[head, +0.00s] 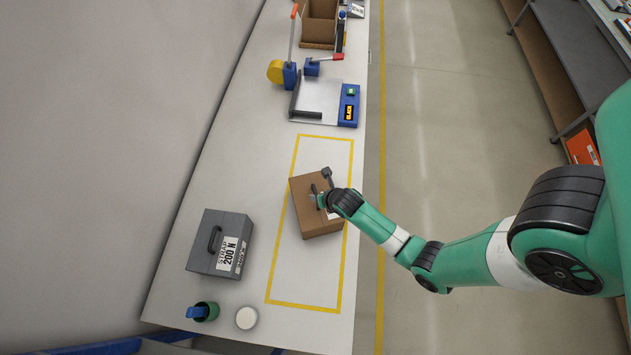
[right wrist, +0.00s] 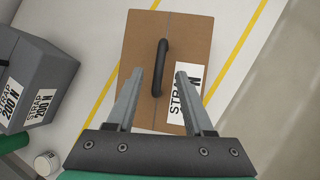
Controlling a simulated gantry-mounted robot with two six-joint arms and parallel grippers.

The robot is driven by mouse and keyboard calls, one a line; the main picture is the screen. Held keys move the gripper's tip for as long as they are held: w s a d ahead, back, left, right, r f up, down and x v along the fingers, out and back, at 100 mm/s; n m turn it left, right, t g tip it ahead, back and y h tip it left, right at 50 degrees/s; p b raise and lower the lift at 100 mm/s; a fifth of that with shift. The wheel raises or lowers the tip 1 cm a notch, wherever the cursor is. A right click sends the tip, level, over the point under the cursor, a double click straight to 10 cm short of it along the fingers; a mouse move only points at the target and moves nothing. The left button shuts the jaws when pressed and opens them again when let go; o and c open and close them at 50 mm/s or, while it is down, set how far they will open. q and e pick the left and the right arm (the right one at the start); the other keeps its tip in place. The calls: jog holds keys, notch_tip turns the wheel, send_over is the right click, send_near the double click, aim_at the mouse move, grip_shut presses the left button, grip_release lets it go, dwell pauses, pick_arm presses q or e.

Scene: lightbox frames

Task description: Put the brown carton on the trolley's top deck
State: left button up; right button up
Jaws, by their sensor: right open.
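The brown carton (head: 306,216) sits on the bench inside a yellow taped rectangle, turned slightly. In the right wrist view the carton (right wrist: 190,50) shows a black handle (right wrist: 160,68) on top and a white label. My right gripper (head: 322,185) is over the carton's top. In the right wrist view my right gripper (right wrist: 160,80) is open, with its fingertips on either side of the handle and nothing held. I cannot tell whether the fingers touch it. My left gripper is not in view. No trolley can be made out with certainty.
A grey strap box (head: 220,243) stands left of the carton. A scale (head: 325,102) and tape dispenser stand behind. A shelf (head: 570,60) stands across the aisle.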

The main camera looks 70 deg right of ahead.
aim_at(315, 193)
jog(key=b+x, duration=0.1)
jog(key=x, duration=0.4)
jog(key=shift+f+b, duration=0.15)
jog(key=shift+b, duration=0.2)
grip_shut()
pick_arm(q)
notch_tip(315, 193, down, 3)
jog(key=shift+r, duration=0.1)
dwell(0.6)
pick_arm(e)
jog(key=shift+w, duration=0.15)
